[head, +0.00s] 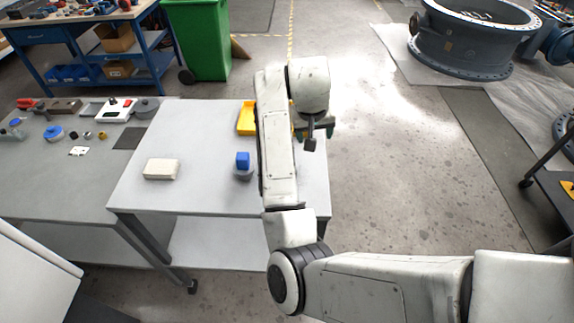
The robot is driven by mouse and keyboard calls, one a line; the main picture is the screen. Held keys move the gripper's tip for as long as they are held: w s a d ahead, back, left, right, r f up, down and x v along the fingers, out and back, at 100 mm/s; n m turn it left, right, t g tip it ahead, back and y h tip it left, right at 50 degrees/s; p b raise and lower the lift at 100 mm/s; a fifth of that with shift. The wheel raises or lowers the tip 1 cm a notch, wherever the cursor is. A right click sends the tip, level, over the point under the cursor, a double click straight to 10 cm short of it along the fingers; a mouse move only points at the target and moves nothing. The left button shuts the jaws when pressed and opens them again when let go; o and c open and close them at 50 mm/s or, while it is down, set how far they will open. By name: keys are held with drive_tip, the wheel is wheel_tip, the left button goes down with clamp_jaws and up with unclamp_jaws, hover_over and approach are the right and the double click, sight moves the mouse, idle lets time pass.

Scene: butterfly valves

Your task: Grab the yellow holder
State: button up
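The yellow holder (246,118) lies near the far edge of the light grey table, right of its middle. Its right side is hidden behind my arm. My gripper (311,143) is to the right of the holder, over the right part of the table, with the arm's end link above it. The gripper is small and dark here and partly covered by my wrist, so I cannot tell whether its fingers are open or shut. Something green shows beside the fingers; what it is cannot be made out.
A blue block on a grey base (243,165) and a cream block (162,169) sit on the grey table (205,130). A second table (60,185) with small parts adjoins on the left. A green bin (200,40) stands behind.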

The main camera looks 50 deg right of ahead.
drive_tip(key=w+a+r+y, duration=0.1)
drive_tip(key=a, duration=0.1)
drive_tip(key=w+a+g+y, duration=0.1)
drive_tip(key=w+a, duration=0.1)
drive_tip(key=w+a+r+m+y+p, duration=0.1)
drive_tip(key=a+y, duration=0.1)
drive_tip(key=shift+w+a+r, duration=0.15)
drive_tip(key=shift+w+r, duration=0.15)
drive_tip(key=shift+r, duration=0.05)
wheel_tip(320, 180, down, 6)
drive_tip(key=shift+r, duration=0.25)
drive_tip(key=shift+s+d+f+p, duration=0.15)
drive_tip(key=shift+f+p, duration=0.35)
drive_tip(key=shift+f, duration=0.85)
drive_tip(key=shift+s+d+f+p, duration=0.15)
drive_tip(key=shift+f+p, duration=0.3)
drive_tip(key=shift+f, duration=0.85)
drive_tip(key=shift+c, duration=0.3)
clamp_jaws()
drive_tip(key=shift+r, duration=0.15)
